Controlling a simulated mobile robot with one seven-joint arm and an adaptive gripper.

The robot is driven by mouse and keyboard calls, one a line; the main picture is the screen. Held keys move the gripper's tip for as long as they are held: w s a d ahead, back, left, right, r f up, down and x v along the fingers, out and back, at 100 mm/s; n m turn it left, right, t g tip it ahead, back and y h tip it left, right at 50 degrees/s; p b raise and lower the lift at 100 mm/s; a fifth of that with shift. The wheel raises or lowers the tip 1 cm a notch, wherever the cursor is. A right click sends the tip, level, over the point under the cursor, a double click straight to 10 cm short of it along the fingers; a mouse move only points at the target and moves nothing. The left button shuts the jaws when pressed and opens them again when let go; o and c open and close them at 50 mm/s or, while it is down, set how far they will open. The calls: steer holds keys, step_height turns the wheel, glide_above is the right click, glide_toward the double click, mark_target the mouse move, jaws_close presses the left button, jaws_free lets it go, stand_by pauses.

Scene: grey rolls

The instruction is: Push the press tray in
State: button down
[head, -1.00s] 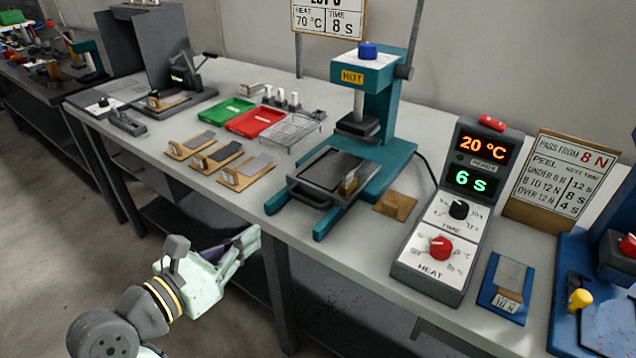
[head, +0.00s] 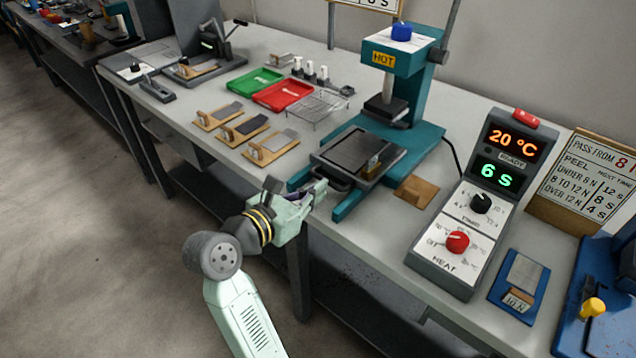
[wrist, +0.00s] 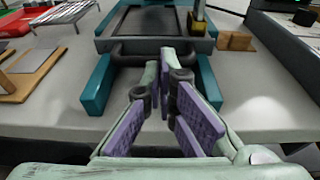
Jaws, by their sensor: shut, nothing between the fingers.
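The press tray (head: 355,155) is a dark flat tray on the teal press base, out in front of the press head (head: 386,108). A brass-coloured block with a dark top (head: 372,166) sits at its front right corner. Its dark bar handle (wrist: 150,48) faces me in the wrist view, where the tray's front edge (wrist: 122,44) also shows. My gripper (head: 318,190) is shut and empty, at the table's front edge by the handle. In the wrist view my fingertips (wrist: 168,62) point at the handle; I cannot tell whether they touch it.
The teal base rails (wrist: 97,84) flank the handle on both sides. Sample boards (head: 245,130) lie to the left, with a wire rack (head: 318,105) behind. A brown block (head: 416,190) and the control box (head: 478,205), showing 20 °C, READY and 6 s, stand to the right.

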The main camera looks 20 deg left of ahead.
mark_target(354, 161)
steer(key=shift+w+d+f, duration=0.15)
steer(key=shift+w, duration=0.4)
steer(key=x, duration=0.3)
steer(key=r+x, duration=0.1)
steer(key=x, duration=0.5)
steer(key=shift+w+d+r, duration=0.15)
steer(key=shift+d+r, duration=0.05)
steer(key=shift+r, duration=0.35)
